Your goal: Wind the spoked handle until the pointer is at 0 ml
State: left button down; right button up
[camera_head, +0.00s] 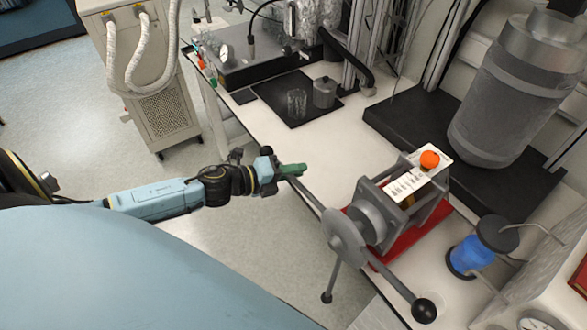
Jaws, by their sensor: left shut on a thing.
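The spoked handle (345,238) is a grey hub with spokes on the near left end of a grey pump-like device (437,200). One spoke points down to a small dark knob, one lower right to a black ball. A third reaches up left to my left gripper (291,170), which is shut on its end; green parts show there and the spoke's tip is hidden. A white scale plate (404,187) with dark marks lies on top of the device. Its pointer and numbers are too small to read. My right gripper is not in view.
The device stands on a red base (413,240) at the edge of a white bench (325,150). An orange knob (429,159) tops it. A blue vessel (470,257) stands to the right, and a large grey cylinder (510,100) behind. Open floor lies left.

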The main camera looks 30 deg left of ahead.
pick_arm(q)
jog(key=shift+r, duration=0.1)
jog(key=c, duration=1.4)
grip_release()
jog(key=shift+s+a, duration=0.3)
jog(key=shift+s, duration=0.3)
jog(key=b+v, duration=0.1)
jog(key=v, duration=1.1)
